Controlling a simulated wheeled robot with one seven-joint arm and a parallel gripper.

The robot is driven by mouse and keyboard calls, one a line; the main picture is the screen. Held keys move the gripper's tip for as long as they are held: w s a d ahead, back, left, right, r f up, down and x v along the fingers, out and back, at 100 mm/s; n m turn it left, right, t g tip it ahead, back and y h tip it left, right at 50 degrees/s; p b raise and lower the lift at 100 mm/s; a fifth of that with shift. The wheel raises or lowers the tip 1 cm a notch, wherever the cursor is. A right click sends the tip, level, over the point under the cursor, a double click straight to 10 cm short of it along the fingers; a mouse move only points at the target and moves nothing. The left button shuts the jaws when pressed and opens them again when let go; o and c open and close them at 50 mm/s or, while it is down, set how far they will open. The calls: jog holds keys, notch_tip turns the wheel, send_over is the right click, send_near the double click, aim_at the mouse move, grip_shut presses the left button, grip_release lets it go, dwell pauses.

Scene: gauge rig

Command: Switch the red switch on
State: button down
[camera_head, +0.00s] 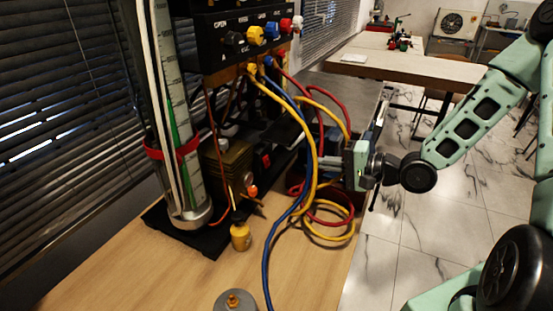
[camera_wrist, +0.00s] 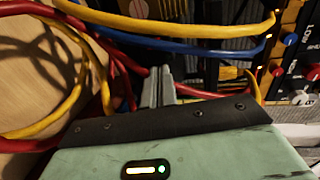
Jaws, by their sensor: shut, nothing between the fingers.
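A small red part (camera_head: 265,159), possibly the red switch, shows on the dark equipment behind the hanging cables in the head view. I cannot read its position, and I cannot make it out for certain in the wrist view. My gripper (camera_head: 324,160) is to the right of this part, at the right side of the rig and close to the cables. Its fingers (camera_wrist: 159,80) are shut with nothing between them in the wrist view. They point toward the dark equipment, with a red cable (camera_wrist: 200,94) close beside them.
Yellow (camera_head: 311,150), blue (camera_head: 292,205) and red cables hang in loops around the gripper and across the rig. A control panel (camera_head: 240,38) with coloured knobs is above. A glass cylinder (camera_head: 172,120) stands left, and a small yellow weight (camera_head: 240,236) stands on the table. Bare tabletop (camera_head: 130,265) lies in front.

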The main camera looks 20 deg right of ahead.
aim_at(266, 158)
jog(key=p+x, duration=0.1)
jog(key=x, duration=1.2)
jog(key=shift+w+a+r+p, duration=0.2)
jog(key=shift+r+p, duration=0.1)
jog(key=shift+p, duration=0.6)
jog(key=shift+f, duration=0.25)
jog(key=shift+d, duration=0.1)
jog(key=r+b+v, duration=0.1)
jog(key=v, duration=1.6)
